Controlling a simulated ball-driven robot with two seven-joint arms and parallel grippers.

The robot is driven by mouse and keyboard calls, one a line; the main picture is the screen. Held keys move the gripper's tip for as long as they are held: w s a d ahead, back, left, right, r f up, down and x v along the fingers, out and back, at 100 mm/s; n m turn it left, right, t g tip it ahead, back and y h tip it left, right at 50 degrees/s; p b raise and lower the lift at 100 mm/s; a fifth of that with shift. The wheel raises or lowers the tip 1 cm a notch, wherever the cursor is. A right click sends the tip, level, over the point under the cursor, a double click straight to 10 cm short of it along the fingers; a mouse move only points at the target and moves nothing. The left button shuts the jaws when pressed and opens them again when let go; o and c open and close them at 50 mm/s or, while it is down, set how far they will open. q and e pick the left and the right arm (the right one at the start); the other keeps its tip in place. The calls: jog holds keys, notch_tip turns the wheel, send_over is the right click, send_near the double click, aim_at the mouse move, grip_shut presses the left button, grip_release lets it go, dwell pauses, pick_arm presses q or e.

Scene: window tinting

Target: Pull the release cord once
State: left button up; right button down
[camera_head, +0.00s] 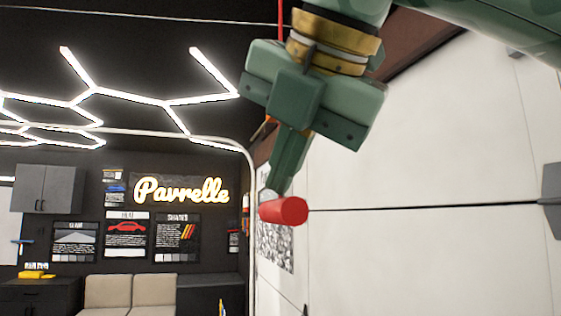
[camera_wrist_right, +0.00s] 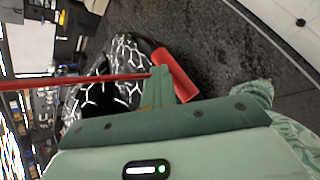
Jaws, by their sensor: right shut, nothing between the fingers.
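The release cord (camera_head: 281,22) is a thin red line that comes down from the top of the head view and passes behind my right gripper. Its handle, a red cylinder (camera_head: 285,210), hangs level just below the fingertips. My right gripper (camera_head: 280,184) points down with its fingers shut and nothing between them. In the right wrist view the red cord (camera_wrist_right: 75,80) runs from the left edge to the fingers (camera_wrist_right: 160,82), and the red handle (camera_wrist_right: 180,78) lies tilted at their tips. I cannot tell whether the fingers touch the handle. My left gripper is not in view.
A large white panelled surface (camera_head: 430,150) fills the right side of the head view. Beige seats (camera_head: 130,291), dark cabinets and a lit sign (camera_head: 181,191) are farther back at the left. The right wrist view shows dark floor (camera_wrist_right: 225,55) below.

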jog(key=shift+f+b, duration=0.4)
jog(key=shift+f, duration=0.15)
jog(key=shift+r, duration=0.15)
jog(key=shift+w+r+p, duration=0.1)
jog(key=shift+r+p, duration=2.7)
jog(key=shift+r, duration=0.15)
notch_tip(320, 180, up, 5)
jog(key=p, duration=0.4)
jog(key=shift+p, duration=0.3)
